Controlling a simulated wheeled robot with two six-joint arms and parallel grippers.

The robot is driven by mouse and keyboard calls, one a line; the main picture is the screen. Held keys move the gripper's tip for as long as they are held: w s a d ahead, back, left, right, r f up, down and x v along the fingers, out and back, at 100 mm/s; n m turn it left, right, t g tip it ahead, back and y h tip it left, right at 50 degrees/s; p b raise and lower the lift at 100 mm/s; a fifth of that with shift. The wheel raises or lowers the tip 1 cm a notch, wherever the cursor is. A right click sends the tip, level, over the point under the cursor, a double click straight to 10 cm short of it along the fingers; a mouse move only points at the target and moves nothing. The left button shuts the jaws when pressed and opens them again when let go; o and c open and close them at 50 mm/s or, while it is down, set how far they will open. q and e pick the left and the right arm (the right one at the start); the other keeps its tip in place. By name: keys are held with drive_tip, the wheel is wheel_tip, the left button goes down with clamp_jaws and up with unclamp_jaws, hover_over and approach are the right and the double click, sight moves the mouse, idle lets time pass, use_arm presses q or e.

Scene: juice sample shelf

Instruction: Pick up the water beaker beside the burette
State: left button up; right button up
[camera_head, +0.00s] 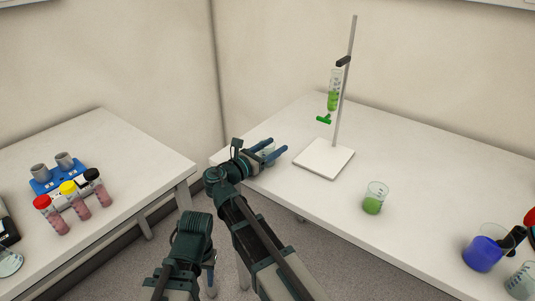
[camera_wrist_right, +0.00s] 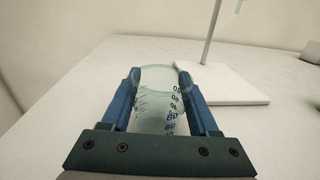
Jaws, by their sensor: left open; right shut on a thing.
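The clear water beaker (camera_wrist_right: 160,105) with graduation marks is between the fingers of my right gripper (camera_wrist_right: 163,92) in the right wrist view. The gripper is shut on its sides. In the head view, the beaker (camera_head: 267,149) is partly hidden by my right gripper (camera_head: 270,153), at the left part of the right table. The burette (camera_head: 334,90), with green liquid and a green tap, is clamped to a stand behind and to the right. My left gripper (camera_head: 209,275) is open and low in front of the gap between the tables, mostly hidden by its arm.
The burette's white base (camera_head: 324,160) is close to the right of the held beaker. A beaker of green liquid (camera_head: 374,199) stands further right; a blue one (camera_head: 483,252) is at the far right. The left table holds a blue rack (camera_head: 42,187) and capped bottles (camera_head: 75,200).

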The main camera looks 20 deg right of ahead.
drive_tip(key=c, duration=0.3)
use_arm(q)
drive_tip(key=shift+r, duration=0.15)
use_arm(e)
drive_tip(key=shift+r, duration=0.15)
